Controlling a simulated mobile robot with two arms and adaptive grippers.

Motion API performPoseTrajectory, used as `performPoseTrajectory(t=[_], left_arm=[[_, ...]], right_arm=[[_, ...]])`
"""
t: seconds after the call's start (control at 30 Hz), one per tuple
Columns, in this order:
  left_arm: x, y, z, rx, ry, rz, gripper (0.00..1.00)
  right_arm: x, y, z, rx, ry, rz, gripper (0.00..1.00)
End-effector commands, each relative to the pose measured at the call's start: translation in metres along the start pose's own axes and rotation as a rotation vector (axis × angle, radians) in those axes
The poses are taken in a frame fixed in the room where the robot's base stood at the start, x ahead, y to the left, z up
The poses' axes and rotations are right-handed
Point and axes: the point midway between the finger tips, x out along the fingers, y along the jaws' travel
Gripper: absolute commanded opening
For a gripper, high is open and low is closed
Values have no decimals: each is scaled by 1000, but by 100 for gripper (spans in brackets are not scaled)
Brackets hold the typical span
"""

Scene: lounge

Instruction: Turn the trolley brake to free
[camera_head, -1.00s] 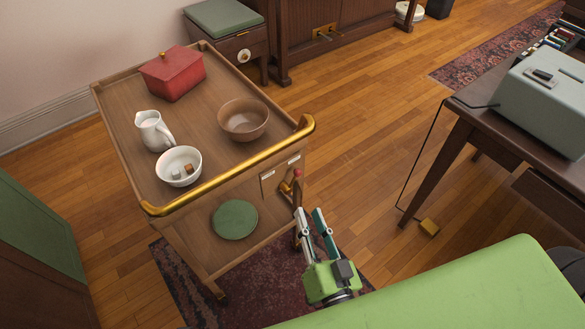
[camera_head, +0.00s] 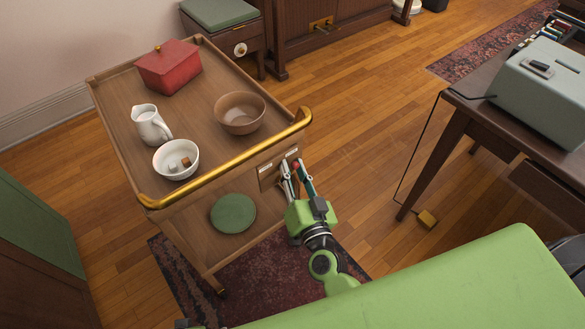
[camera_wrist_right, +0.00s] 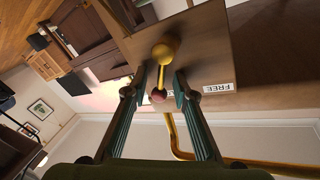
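The wooden trolley (camera_head: 111,123) stands at left centre in the head view. Its brake plate (camera_head: 266,180) is on the side near my right gripper, with two white labels. In the right wrist view the brake lever (camera_wrist_right: 162,78) is brass with a red knob (camera_wrist_right: 158,97). The label FREE (camera_wrist_right: 217,88) shows upside down to the right of the knob; the other label is mostly hidden behind the knob and finger. The knob is at the other label. My right gripper (camera_head: 296,169) is open, its fingertips on either side of the lever near the knob.
The trolley top bears a red box (camera_head: 170,67), a white jug (camera_head: 151,125), a brown bowl (camera_head: 240,113) and a white bowl (camera_head: 176,160). A brass handle (camera_head: 225,168) runs above the brake. A desk (camera_head: 455,145) stands at right, with open floor between.

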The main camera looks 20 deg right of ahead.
Motion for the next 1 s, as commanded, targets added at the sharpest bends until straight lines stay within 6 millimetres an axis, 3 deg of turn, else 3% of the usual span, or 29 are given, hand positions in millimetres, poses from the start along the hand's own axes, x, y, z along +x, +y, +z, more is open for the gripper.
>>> performPoseTrajectory(t=[0.07,0.17,0.63,1.0], left_arm=[[0,0,0,0,0,0,92],[0,0,0,0,0,0,92],[0,0,1,0,-1,0,92],[3,0,5,1,-5,0,92]], right_arm=[[0,0,0,0,0,0,25],[0,0,0,0,0,0,0],[-1,-3,0,-55,19,-11,0],[-6,-15,3,-314,107,-60,0]])
